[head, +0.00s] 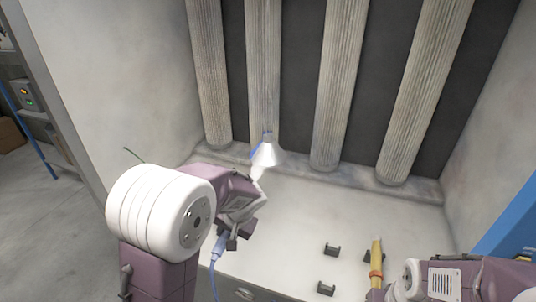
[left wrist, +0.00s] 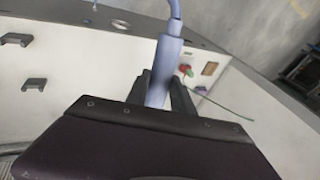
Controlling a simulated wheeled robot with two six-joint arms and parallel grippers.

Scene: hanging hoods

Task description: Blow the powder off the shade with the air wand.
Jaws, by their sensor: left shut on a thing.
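Powder on the shade is too small to tell. My right arm shows at the lower right; its fingers do not show.
A yellow stick (head: 376,254) with a red band stands out by my right arm. Small dark holders (head: 331,249) sit on the pale bench (head: 300,215). Ribbed columns (head: 333,90) line the back wall. A shelf (head: 42,125) stands far left. The bench middle is clear.

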